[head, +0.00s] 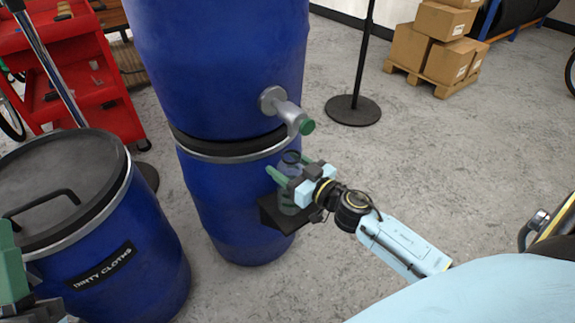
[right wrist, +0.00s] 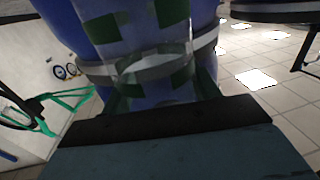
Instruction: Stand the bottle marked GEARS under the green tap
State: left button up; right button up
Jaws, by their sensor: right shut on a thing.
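The green tap (head: 306,127) sticks out from the upper blue barrel (head: 215,60), its spout over a small black shelf (head: 275,216). A clear bottle (head: 289,203) is upright at the shelf, beneath the tap. I cannot tell whether its base touches the shelf, and no GEARS mark is readable. My right gripper (head: 290,172) is shut around the bottle, green fingers on either side. The right wrist view shows the clear bottle wall (right wrist: 150,70) close up, between the fingers. My left gripper (head: 12,275) shows only partly at the left edge; its jaws are not clear.
A blue drum marked DIRTY CLOTHS (head: 100,230) stands at the left, with a dark lid. A red tool cart (head: 95,75) is behind it. A black post base (head: 353,110) and stacked cartons (head: 435,45) stand farther back. The floor at the right is mostly clear.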

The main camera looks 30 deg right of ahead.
jog(key=o, duration=1.2)
jog(key=shift+r, duration=0.15)
jog(key=p+v, duration=0.3)
jog(key=v, duration=0.9)
pick_arm(q)
jog(key=w+f+g, duration=0.1)
jog(key=w+f+g+y, duration=0.1)
jog(key=g, duration=0.1)
jog(key=shift+w+d+f+g, duration=0.15)
jog(key=shift+d+f+g, duration=0.05)
jog(key=shift+d+g, duration=0.1)
pick_arm(e)
jog(key=s+a+r+t, duration=0.1)
jog(key=a+r, duration=0.5)
jog(key=r, duration=0.1)
jog(key=s+a+r+t+y, duration=0.1)
jog(key=a+r+t, duration=0.1)
jog(key=a+r, duration=0.4)
jog(key=s+a+r+t, duration=0.1)
jog(key=a+r, duration=0.4)
jog(key=r, duration=0.5)
jog(key=shift+a+t+y, duration=0.3)
jog(key=shift+a+y, duration=0.1)
